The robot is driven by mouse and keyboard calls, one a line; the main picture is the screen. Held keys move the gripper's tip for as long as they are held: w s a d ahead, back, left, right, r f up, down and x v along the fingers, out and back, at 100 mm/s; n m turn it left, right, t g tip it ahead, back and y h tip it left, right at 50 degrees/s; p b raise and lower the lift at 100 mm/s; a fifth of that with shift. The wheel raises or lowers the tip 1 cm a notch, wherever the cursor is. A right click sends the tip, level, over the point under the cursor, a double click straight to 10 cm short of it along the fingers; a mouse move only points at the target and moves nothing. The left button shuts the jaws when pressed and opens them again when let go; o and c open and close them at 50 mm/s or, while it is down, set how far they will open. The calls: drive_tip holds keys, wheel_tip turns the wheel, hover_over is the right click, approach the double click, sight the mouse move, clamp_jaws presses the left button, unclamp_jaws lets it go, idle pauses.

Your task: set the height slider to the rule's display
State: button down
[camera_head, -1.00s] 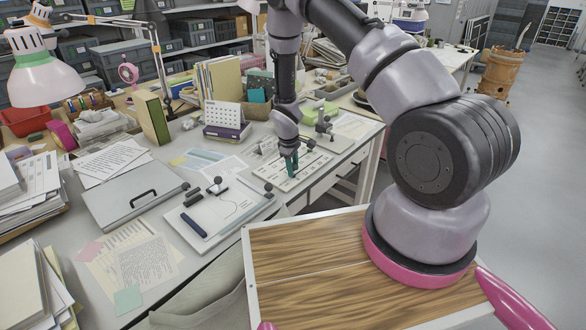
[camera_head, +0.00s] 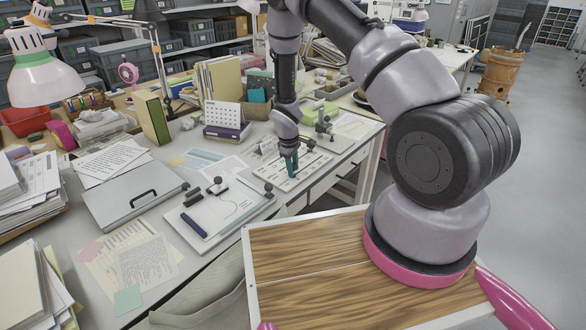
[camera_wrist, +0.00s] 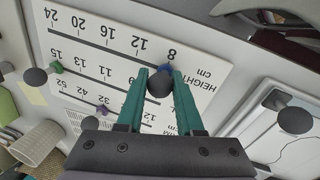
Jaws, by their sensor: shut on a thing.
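A white slider panel (camera_wrist: 122,62) lies on the table, its printing upside down in the wrist view. It carries several scales; the one marked HEIGHT cm runs from 8 to 24. My gripper (camera_wrist: 160,86) has its teal fingers shut on the dark round knob of the height slider (camera_wrist: 159,83). A blue pointer beside the knob stands near the 8. In the head view my gripper (camera_head: 290,164) reaches down onto the panel (camera_head: 296,178). I cannot make out the rule's display in either view.
The other sliders have a green pointer (camera_wrist: 56,67) and a purple pointer (camera_wrist: 103,110), with dark knobs (camera_wrist: 35,76) close by. A white board (camera_head: 222,207) with dark knobs and a dark blue bar lies to the left. A grey case (camera_head: 134,190) lies beyond it.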

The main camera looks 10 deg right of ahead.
sight(309, 165)
drive_tip(key=shift+s+f, duration=0.1)
drive_tip(key=w+d, duration=0.1)
drive_tip(key=d, duration=0.1)
drive_tip(key=w+d, duration=0.4)
drive_tip(key=d, duration=0.1)
drive_tip(key=shift+w+d, duration=0.1)
drive_tip(key=shift+w, duration=0.05)
drive_tip(key=c, duration=0.5)
unclamp_jaws()
drive_tip(key=shift+c, duration=0.2)
wheel_tip(309, 165, up, 11)
drive_tip(key=s+a, duration=0.1)
drive_tip(key=shift+s+a, duration=0.15)
drive_tip(key=shift+a, duration=0.05)
